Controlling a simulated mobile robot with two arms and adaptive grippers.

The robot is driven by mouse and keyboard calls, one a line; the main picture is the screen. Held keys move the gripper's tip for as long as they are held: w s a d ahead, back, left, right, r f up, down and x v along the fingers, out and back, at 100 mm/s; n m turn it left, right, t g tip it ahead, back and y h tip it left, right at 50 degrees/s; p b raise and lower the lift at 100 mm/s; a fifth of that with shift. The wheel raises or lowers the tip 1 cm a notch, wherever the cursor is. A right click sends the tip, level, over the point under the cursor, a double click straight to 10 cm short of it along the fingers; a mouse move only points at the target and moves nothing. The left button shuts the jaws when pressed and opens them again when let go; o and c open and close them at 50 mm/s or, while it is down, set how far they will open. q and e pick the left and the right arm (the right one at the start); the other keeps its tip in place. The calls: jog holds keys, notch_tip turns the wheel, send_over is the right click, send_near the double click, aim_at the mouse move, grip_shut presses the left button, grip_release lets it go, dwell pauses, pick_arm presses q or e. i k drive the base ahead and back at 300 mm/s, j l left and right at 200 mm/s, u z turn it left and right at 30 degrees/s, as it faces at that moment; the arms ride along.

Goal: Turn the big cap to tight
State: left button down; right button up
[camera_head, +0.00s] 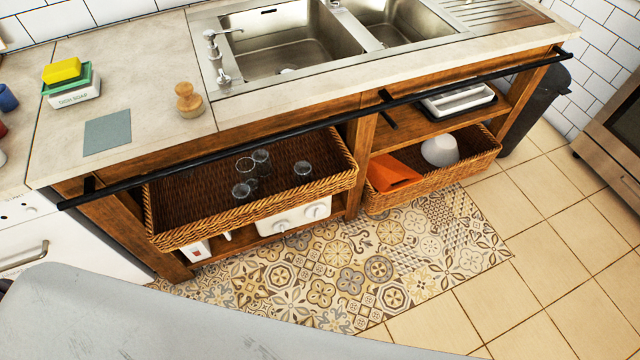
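A white unit (262,228) sits on the low wooden shelf under the left wicker basket, partly hidden by the basket. Two round white knob-like caps show on its front, a right one (318,210) and a left one (281,226). They are small in the picture, so I cannot tell for sure which is the big cap or how tight either is. A smaller white item with a red spot (196,251) stands to the left on the same shelf. Neither of my grippers shows in the head view.
The left wicker basket (250,215) holds several glasses; the right one (440,185) holds an orange item and a white bowl. A black rail (300,131) runs along the counter's front. The patterned mat (340,270) and tiled floor before the shelving look clear.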

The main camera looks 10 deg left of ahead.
aim_at(313, 211)
jog(key=u, duration=0.4)
jog(key=k+u, duration=0.15)
jog(key=u, duration=0.2)
jog(key=k+u, duration=0.1)
jog(key=u, duration=0.3)
jog(key=k+u, duration=0.1)
jog(key=u, duration=0.25)
jog(key=k+j, duration=0.15)
jog(key=k, duration=0.2)
